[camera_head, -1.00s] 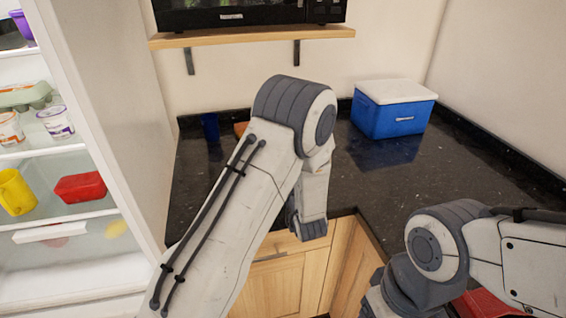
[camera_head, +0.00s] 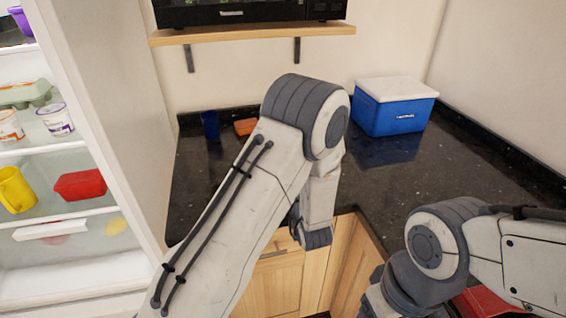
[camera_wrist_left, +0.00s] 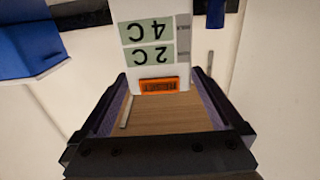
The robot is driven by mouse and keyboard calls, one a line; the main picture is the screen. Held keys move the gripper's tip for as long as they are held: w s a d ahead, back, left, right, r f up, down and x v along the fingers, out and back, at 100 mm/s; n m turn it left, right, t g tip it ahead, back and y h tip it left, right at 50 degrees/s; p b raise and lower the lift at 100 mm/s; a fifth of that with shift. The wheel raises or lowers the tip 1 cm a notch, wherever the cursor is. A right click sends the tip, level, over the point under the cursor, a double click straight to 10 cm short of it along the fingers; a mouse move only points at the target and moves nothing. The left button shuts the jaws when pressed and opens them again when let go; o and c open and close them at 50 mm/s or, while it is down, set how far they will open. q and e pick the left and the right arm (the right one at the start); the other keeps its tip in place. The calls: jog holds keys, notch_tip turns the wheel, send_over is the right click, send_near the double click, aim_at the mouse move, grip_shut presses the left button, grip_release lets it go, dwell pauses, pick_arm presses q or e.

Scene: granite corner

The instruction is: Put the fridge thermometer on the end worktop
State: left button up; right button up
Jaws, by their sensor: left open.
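The fridge thermometer is a white upright panel (camera_wrist_left: 149,12) with green fields reading 2C and 4C and an orange strip. It appears upside down in the left wrist view, and its foot is cut off by the frame. My left gripper (camera_wrist_left: 158,74) is open, with one finger on each side of it; I cannot tell whether they touch. In the head view my left arm hides the gripper and the thermometer. The dark speckled worktop (camera_head: 400,185) fills the corner; I cannot tell which part is the end worktop. My right gripper is out of view.
A blue cool box with a white lid (camera_head: 394,108), a blue cup (camera_head: 210,125) and an orange block (camera_head: 245,126) stand on the worktop. A wooden shelf (camera_head: 250,34) holds a microwave (camera_head: 240,12) above. The open fridge (camera_head: 70,250) is on the left.

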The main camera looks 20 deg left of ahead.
pick_arm(q)
jog(key=b+v, duration=0.1)
jog(key=v, duration=0.8)
jog(key=shift+s, duration=0.15)
jog(key=shift+d, duration=0.1)
